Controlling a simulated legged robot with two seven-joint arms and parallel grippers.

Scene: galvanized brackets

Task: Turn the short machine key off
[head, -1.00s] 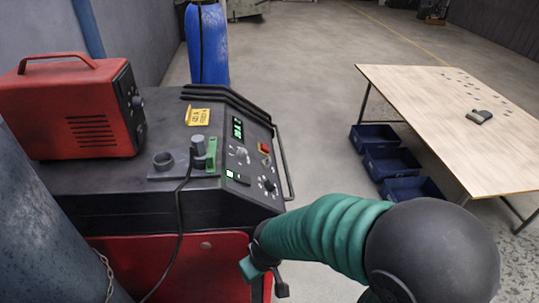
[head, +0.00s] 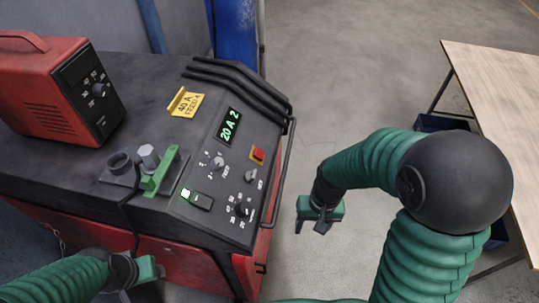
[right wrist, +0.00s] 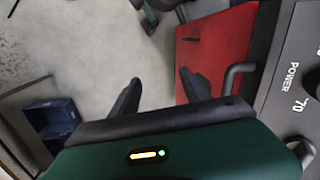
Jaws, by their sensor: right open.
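The black machine (head: 225,235) has a sloped panel with a lit green display (head: 228,126). On the panel are a switch (head: 201,201) beside a lit green lamp (head: 186,193), a red switch on yellow (head: 258,154) and several round knobs, one of them an upper knob (head: 217,162). I cannot tell which control is the key. My right gripper (head: 312,226) is open and empty, right of the machine and apart from it; its two fingers (right wrist: 161,84) are spread in the right wrist view. My left gripper (head: 145,272) is low at the machine's front left; its fingers are mostly hidden.
A red box unit (head: 60,95) with knobs stands on the machine top. A rail (head: 281,180) edges the panel's right side.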

